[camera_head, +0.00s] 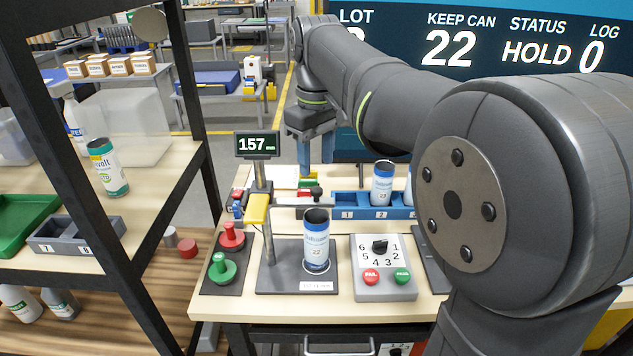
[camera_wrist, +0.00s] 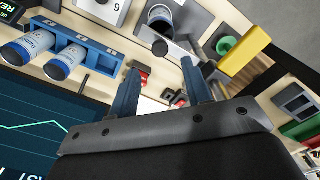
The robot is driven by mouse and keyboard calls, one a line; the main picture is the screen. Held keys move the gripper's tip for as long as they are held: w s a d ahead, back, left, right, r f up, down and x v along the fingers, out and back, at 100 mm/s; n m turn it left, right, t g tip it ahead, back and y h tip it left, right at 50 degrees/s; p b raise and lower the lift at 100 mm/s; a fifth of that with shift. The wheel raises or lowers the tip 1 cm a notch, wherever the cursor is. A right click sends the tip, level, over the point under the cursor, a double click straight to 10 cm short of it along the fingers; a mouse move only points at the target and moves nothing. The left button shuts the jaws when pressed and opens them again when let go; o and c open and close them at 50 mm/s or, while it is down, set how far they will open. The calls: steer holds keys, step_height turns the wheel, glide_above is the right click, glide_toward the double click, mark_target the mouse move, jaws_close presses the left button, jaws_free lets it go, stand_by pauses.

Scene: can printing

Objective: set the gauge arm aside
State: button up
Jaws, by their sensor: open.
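A blue and white can labelled 22 (camera_head: 316,249) stands upright on the stand's base, just below and in front of the arm. My gripper (camera_head: 304,172) is open and points down behind the gauge arm. In the wrist view its fingers (camera_wrist: 160,86) are apart with nothing held; the yellow block (camera_wrist: 248,52) shows at upper right.
A blue numbered rack (camera_head: 347,204) with cans stands behind at right. A dial box (camera_head: 384,266) with red and green buttons sits right of the stand; a red and green knob panel (camera_head: 227,263) sits left. Small coloured blocks lie near my gripper.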

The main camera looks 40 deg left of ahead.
mark_target(317, 189)
step_height(317, 189, down, 6)
steer(key=shift+f, duration=0.15)
steer(key=shift+c, duration=0.5)
jaws_close()
